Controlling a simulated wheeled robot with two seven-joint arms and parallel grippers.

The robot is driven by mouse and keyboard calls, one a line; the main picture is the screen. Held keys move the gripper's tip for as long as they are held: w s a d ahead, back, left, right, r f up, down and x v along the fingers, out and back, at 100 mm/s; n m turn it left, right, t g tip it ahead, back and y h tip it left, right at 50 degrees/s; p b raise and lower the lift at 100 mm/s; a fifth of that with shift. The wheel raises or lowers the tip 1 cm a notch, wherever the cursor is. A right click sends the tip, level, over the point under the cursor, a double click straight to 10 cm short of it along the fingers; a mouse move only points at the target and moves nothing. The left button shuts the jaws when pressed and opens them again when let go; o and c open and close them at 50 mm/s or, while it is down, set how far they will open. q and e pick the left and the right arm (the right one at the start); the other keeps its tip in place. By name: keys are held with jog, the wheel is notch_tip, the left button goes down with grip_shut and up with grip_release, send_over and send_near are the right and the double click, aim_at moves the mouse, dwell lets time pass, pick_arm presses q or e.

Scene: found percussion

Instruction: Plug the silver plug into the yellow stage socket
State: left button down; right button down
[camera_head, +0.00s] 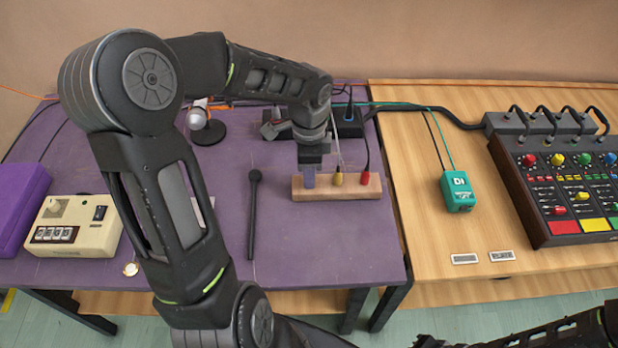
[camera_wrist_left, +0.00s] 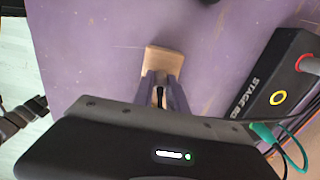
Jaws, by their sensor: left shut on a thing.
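My left gripper (camera_head: 309,181) is over the left end of the wooden block (camera_head: 350,189), its fingers pointing down. In the left wrist view the fingers (camera_wrist_left: 163,88) are shut on a small dark-looking piece (camera_wrist_left: 159,98) at the block (camera_wrist_left: 162,62). This fits the silver plug, but its silver does not show; the fingers hide most of it. I cannot tell whether it is clear of the block. The black stage box (camera_wrist_left: 262,108) has the yellow stage socket (camera_wrist_left: 277,98), a yellow ring that looks empty. In the head view, my arm hides that socket.
A yellow plug (camera_head: 338,178) and a red plug (camera_head: 365,179) stand in the block. A black mallet (camera_head: 253,210) lies left of it. The stage box's red socket (camera_wrist_left: 308,64) has a plug in it. A drum machine (camera_head: 75,225), teal box (camera_head: 457,191) and mixer (camera_head: 560,180) stand farther off.

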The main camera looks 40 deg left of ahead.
pick_arm(q)
notch_tip(320, 180, up, 10)
dwell(0.6)
jog(key=shift+r, duration=0.1)
dwell(0.4)
